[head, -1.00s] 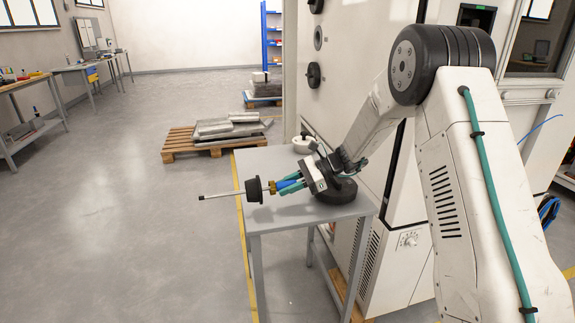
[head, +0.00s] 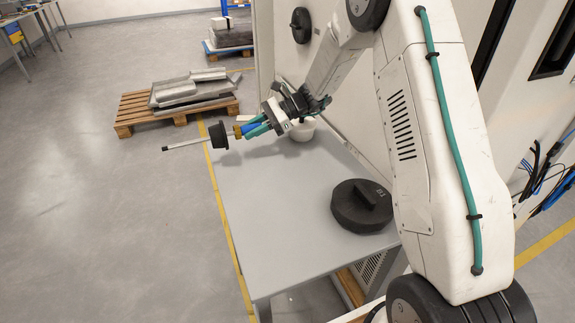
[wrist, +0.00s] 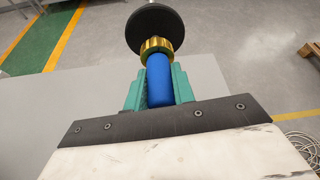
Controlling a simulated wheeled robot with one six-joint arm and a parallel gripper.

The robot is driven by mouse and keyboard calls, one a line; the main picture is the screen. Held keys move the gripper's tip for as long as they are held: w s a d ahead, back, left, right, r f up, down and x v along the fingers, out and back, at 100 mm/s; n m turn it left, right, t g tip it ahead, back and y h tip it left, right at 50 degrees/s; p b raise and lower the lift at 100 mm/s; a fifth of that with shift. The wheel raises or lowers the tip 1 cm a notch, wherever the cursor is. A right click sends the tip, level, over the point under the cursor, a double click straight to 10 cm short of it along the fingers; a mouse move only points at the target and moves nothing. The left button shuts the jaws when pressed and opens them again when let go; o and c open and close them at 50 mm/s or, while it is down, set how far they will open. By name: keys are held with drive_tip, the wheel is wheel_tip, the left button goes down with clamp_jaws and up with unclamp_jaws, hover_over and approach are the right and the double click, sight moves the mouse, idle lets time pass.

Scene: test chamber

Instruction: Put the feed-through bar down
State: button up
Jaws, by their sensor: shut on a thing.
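The feed-through bar (head: 218,136) has a blue grip, a brass collar, a black disc and a thin metal rod that points left in the head view. In the wrist view its blue grip (wrist: 159,80) sits between the two green fingers. My gripper (head: 254,127) is shut on the blue grip and holds the bar above the far left part of the grey table (head: 262,205). The rod's tip sticks out past the table's left edge. The rod is mostly hidden behind the disc in the wrist view.
A round black lid with a handle (head: 360,206) lies on the table's right side. A white bowl (head: 302,130) stands at the table's far end, partly behind my gripper. The table's middle and front left are bare. A pallet with metal slabs (head: 178,106) is on the floor beyond.

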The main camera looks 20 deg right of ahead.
drive_tip(key=s+d, duration=0.1)
drive_tip(key=s, duration=0.3)
drive_tip(key=s+d+f, duration=0.1)
drive_tip(key=s+d, duration=0.1)
drive_tip(key=s, duration=0.3)
drive_tip(key=s+d, duration=0.2)
drive_tip(key=s, duration=0.3)
drive_tip(key=shift+d+f, duration=0.15)
drive_tip(key=shift+d, duration=0.1)
drive_tip(key=shift+s+d+f, duration=0.1)
drive_tip(key=shift+s+f, duration=0.05)
drive_tip(key=shift+f, duration=0.75)
drive_tip(key=shift+s+f, duration=0.15)
drive_tip(key=shift+f, duration=0.7)
drive_tip(key=o, duration=1)
drive_tip(key=shift+f, duration=0.1)
